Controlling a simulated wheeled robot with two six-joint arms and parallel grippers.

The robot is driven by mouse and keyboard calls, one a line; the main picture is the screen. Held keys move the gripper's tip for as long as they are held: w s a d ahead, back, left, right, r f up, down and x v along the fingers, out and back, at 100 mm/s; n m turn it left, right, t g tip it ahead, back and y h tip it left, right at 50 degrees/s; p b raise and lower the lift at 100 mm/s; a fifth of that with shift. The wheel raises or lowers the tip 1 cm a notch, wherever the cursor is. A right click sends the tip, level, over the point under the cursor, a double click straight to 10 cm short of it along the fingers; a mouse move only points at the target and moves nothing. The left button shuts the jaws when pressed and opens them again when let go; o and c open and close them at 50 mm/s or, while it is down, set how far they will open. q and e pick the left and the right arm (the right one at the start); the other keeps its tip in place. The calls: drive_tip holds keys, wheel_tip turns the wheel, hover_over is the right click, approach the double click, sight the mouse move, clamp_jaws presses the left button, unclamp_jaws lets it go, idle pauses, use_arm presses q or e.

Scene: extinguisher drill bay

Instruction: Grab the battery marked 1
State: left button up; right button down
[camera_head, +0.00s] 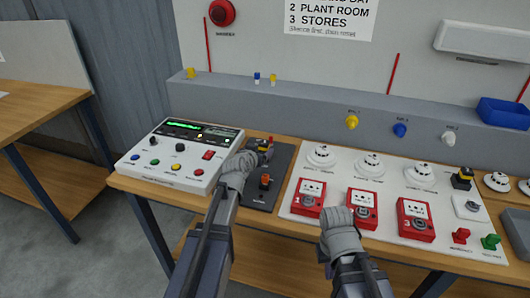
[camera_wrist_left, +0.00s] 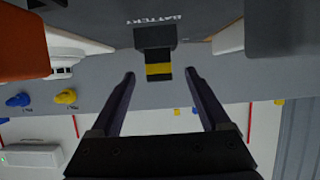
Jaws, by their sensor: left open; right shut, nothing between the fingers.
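A black block with a yellow band (camera_wrist_left: 158,66) stands at the back of a dark plate lettered BATTERY (camera_wrist_left: 190,16). It looks like a battery; I cannot read a number on it. In the head view it appears small (camera_head: 265,146) on the dark plate (camera_head: 256,200), partly behind my left gripper (camera_head: 247,157). In the left wrist view my left gripper (camera_wrist_left: 165,78) is open, its fingers spread either side of the block's line and not closed on it. An orange-topped piece (camera_head: 265,182) stands nearer on the plate. My right gripper (camera_head: 340,213) is shut and empty over the white panel's front.
A white control panel (camera_head: 150,172) with knobs and buttons stands left of the plate. A white board (camera_head: 295,207) on the right carries round detectors (camera_head: 321,156) and red boxes (camera_head: 309,196). A blue bin (camera_head: 504,112) sits on the back ledge (camera_head: 300,108).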

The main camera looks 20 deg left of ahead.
sight(263, 147)
use_arm(q)
drive_tip(key=shift+b+x, duration=0.85)
drive_tip(key=shift+x, duration=1.9)
drive_tip(key=shift+d+r, duration=0.15)
drive_tip(key=shift+c, duration=0.2)
clamp_jaws()
